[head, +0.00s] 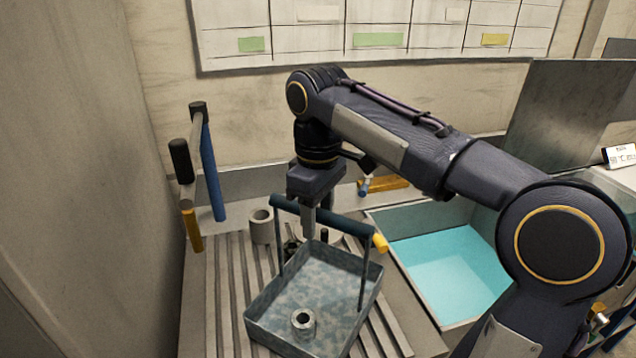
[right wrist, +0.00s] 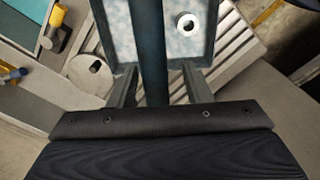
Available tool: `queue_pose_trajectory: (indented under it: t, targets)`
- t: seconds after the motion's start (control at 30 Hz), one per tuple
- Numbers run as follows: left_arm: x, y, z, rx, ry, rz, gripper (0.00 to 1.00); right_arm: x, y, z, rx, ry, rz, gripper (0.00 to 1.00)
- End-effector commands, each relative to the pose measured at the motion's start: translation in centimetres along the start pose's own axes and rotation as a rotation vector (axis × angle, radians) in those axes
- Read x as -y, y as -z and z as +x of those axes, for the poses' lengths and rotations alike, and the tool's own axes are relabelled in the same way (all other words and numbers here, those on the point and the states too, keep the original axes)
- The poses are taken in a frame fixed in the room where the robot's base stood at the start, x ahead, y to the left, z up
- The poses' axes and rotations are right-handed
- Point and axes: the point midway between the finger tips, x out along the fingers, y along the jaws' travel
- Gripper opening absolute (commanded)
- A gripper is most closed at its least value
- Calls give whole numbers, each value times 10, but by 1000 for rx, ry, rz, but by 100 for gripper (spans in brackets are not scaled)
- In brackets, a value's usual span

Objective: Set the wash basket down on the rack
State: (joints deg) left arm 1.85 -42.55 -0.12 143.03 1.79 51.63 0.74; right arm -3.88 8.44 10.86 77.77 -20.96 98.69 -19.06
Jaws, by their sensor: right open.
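The wash basket (head: 262,310) is a shallow blue-grey mottled tray with a dark raised handle (head: 345,222). It appears to rest level on the slatted rack (head: 222,300), with slats showing around it. A small metal ring (head: 303,321) lies inside the basket; it also shows in the right wrist view (right wrist: 187,23). My right gripper (head: 316,222) points down at the handle. In the right wrist view my right gripper (right wrist: 157,88) is open, with a finger on each side of the handle bar (right wrist: 150,45). My left gripper is out of view.
A basin (head: 450,265) of turquoise liquid stands right of the rack. A grey hollow cylinder (head: 261,226) stands behind the basket. A post frame with a blue bar (head: 212,175) rises at the rack's back left. A wall chart (head: 375,30) hangs behind.

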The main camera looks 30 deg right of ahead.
Motion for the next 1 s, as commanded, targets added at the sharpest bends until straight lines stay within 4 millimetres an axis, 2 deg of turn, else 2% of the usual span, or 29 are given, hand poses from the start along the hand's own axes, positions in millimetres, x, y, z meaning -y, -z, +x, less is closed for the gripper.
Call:
queue_pose_trajectory:
  t: [0.03,0.2,0.4,0.6,1.0]
  targets:
    - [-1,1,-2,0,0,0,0,0,1,-13,-4,-2,-2,45]
    - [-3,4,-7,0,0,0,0,0,1,-51,-4,-2,-1,45]
    - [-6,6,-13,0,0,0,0,0,1,-83,-3,-1,-2,45]
    - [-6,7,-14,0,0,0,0,0,0,-94,0,0,-1,45]
    - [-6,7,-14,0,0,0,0,0,0,-94,0,0,-1,45]
